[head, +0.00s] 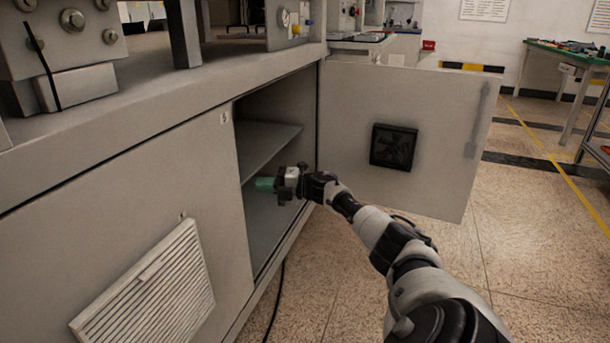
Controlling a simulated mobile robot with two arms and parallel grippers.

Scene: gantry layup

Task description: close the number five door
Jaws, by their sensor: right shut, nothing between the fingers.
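A grey cabinet door (355,104) with a black square vent stands wide open, hinged at the right side of the cabinet opening. I see no number on it. My right gripper (284,184) is shut and empty, in front of the open compartment and left of the door. The door's free edge is at the right, away from the gripper. My left gripper is not in view.
The open compartment has a shelf (262,140), and a green object (265,184) shows just past my gripper. A closed panel with a white louvred vent (150,285) is at left. A black cable lies on the floor below. Speckled floor (540,240) is clear at right.

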